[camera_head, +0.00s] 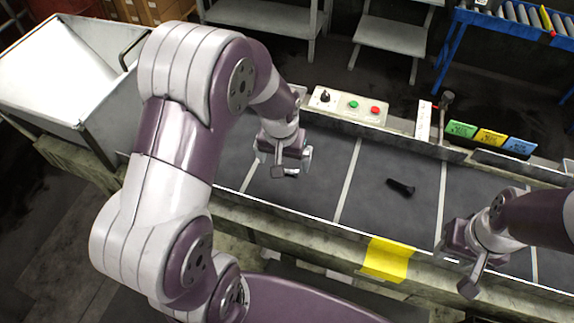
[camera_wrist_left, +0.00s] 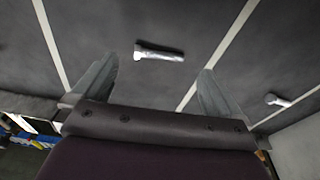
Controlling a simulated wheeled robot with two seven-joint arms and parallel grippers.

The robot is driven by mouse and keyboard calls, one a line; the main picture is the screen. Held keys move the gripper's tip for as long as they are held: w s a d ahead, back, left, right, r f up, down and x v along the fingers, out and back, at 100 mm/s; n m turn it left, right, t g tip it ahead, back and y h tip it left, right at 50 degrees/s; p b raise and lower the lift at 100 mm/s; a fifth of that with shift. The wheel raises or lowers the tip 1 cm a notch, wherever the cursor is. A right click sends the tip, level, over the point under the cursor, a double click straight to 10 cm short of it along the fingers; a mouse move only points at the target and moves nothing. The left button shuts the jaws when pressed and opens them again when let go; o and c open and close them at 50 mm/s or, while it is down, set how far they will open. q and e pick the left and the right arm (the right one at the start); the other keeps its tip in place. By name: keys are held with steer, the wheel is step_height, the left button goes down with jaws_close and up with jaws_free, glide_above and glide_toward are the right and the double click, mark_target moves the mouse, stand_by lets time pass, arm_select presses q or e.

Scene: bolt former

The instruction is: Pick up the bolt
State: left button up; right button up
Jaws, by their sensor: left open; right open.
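A dark bolt (camera_head: 400,187) lies on the dark belt (camera_head: 385,218), between two pale strips, right of my left gripper. My left gripper (camera_head: 291,166) is over the belt, open and empty. A small piece of another object (camera_head: 291,174) shows just below it, mostly hidden. In the left wrist view a bolt (camera_wrist_left: 160,52) with a bright head lies beyond and between the open fingers (camera_wrist_left: 152,90), not touching them. A second bolt (camera_wrist_left: 279,100) lies at the right there. My right gripper (camera_head: 459,265) is open at the belt's near edge, apart from the bolt.
A control panel (camera_head: 348,106) with green and red buttons stands on the far rail. Green, yellow and blue signs (camera_head: 490,137) are further right. A yellow plate (camera_head: 388,259) hangs on the near rail. A metal hopper (camera_head: 108,100) stands at the left. The belt around the bolt is clear.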

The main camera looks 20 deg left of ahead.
mark_target(285, 166)
arm_select(q)
steer(key=shift+w+f+p, duration=0.15)
steer(key=shift+f, duration=0.8)
steer(key=shift+w+f+p, duration=0.15)
steer(key=shift+f, duration=0.75)
steer(key=c, duration=1.2)
steer(key=shift+r, duration=0.15)
